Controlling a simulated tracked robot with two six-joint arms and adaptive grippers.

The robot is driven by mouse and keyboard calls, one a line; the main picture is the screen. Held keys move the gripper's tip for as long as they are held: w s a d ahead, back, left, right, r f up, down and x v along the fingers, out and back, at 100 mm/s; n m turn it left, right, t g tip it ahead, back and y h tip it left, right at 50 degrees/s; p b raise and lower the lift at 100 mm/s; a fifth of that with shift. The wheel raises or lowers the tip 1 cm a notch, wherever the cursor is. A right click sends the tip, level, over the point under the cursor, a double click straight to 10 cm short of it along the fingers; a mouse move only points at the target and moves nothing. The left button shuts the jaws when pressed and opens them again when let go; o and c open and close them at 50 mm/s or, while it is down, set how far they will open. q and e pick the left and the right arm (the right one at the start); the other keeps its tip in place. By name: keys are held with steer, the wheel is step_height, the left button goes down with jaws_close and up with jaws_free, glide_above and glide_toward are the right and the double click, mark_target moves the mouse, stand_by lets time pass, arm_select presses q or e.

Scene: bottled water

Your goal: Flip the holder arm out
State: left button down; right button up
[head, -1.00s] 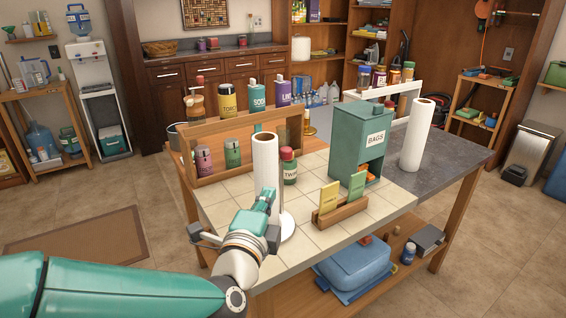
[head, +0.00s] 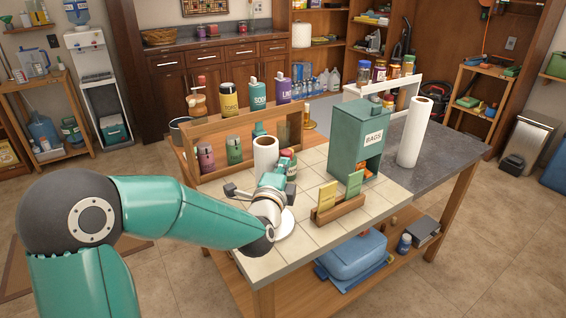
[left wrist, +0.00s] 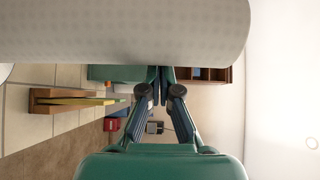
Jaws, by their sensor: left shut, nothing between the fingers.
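A white paper towel roll (head: 265,153) stands upright on a holder with a round base (head: 285,222) on the tiled counter. I cannot make out the holder arm; my gripper and the roll cover part of the holder. My left gripper (head: 279,172) is shut and empty, in front of the roll in the head view. In the left wrist view the roll (left wrist: 120,30) fills the top, and the closed fingertips (left wrist: 160,73) are at its edge. I cannot tell whether they touch it. My right gripper is not in view.
A red-capped bottle (head: 289,162) stands close behind the roll. A card holder (head: 340,208) and a green bags box (head: 356,138) stand to the right. A wooden rack (head: 222,180) is behind left. Another towel roll (head: 414,132) stands on the dark counter. The front tiles are partly clear.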

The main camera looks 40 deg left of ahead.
arm_select(q)
steer(key=shift+w+a, duration=0.1)
steer(key=shift+w, duration=0.15)
steer(key=shift+w+d+n+y+p, duration=0.2)
steer(key=shift+n+y+p, duration=0.1)
steer(key=shift+y+p, duration=0.1)
